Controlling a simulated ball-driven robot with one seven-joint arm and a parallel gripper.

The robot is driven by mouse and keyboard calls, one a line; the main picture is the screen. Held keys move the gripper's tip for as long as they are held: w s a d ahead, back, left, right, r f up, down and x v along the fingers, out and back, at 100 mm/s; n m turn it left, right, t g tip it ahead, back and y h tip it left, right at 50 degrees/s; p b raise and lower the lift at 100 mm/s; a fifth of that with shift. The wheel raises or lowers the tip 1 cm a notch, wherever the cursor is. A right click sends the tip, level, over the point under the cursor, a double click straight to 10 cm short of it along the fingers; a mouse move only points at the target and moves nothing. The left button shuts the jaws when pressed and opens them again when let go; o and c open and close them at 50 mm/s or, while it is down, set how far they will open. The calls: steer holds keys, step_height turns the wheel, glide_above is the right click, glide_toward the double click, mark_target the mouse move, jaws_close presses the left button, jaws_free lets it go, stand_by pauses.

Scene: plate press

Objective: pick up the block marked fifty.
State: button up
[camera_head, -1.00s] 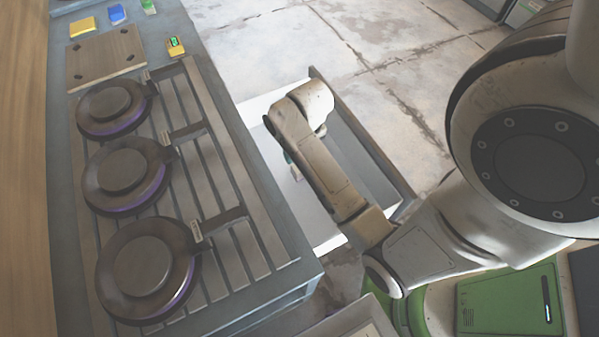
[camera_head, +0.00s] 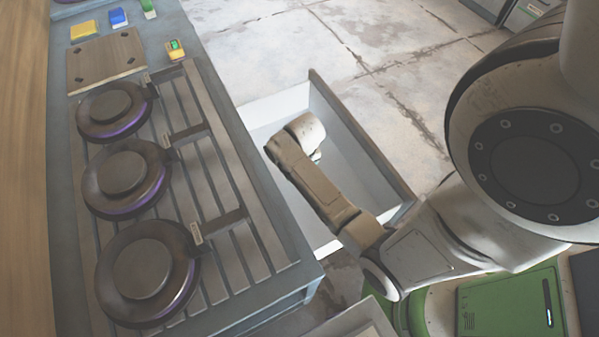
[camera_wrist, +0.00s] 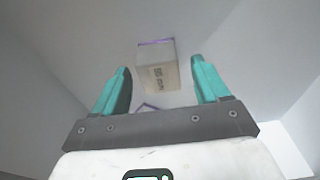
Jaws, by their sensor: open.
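A pale block (camera_wrist: 157,70) with a purple top edge and a dark printed marking shows in the wrist view. The marking is a number followed by "mm"; the number is too small to read surely. The block lies in the open white-walled drawer (camera_head: 345,128), and in the head view my arm hides it. My gripper (camera_wrist: 160,72) is open, its two teal fingers on either side of the block in the picture. The block seems to lie beyond the fingertips, and I see no contact.
Another purple-edged piece (camera_wrist: 147,106) is partly hidden behind the gripper's bar. The drawer walls stand close around my gripper. Left of the drawer is a grey bench with several round dark plates (camera_head: 125,175) on a slatted rack (camera_head: 228,195).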

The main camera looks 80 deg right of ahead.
steer(key=shift+f, duration=0.5)
steer(key=c, duration=1.2)
